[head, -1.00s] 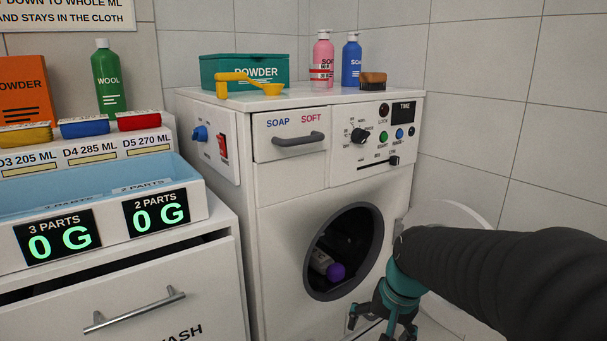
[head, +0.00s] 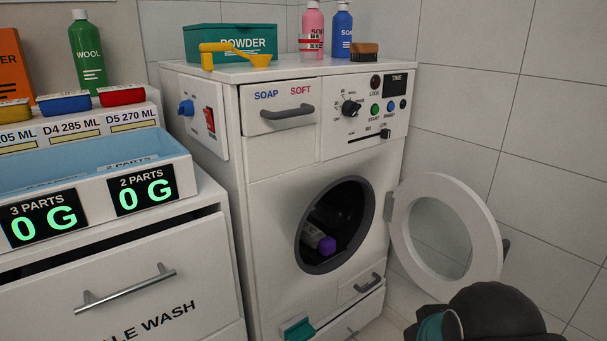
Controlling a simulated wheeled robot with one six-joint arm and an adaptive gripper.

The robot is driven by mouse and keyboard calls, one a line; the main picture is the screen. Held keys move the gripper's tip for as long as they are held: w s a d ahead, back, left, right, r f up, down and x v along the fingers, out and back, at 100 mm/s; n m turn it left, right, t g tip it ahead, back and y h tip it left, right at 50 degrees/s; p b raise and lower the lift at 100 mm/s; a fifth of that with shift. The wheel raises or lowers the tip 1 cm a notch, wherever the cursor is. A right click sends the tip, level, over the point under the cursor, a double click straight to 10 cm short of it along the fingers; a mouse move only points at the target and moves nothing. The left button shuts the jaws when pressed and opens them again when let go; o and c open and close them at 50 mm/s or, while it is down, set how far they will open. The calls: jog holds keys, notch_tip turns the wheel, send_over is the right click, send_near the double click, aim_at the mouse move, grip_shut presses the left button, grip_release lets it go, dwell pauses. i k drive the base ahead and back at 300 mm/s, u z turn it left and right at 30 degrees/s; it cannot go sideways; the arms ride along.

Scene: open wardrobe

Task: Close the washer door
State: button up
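The washer (head: 275,210) stands in the middle with its round opening (head: 370,225) uncovered. The washer door (head: 482,262), a white ring with a clear middle, is swung wide open to the right, hinged at the right of the opening. A dark handle (head: 506,248) shows at its outer right edge. Inside the drum lies a pale item with a purple cap (head: 327,245). My arm reaches in at the bottom right, below the door. My gripper's fingers are out of the picture or hidden, so their state does not show.
A small flap (head: 362,287) and a low drawer are at the washer's base, with a teal item (head: 298,328) at the lower left. A white cabinet (head: 215,262) with a drawer stands left. Tiled wall (head: 540,150) lies close behind the door.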

aim_at(491, 252)
jog(key=z, duration=0.25)
jog(key=k, duration=0.9)
jog(key=z, duration=1.35)
jog(key=i, duration=0.85)
jog(key=u, duration=1.6)
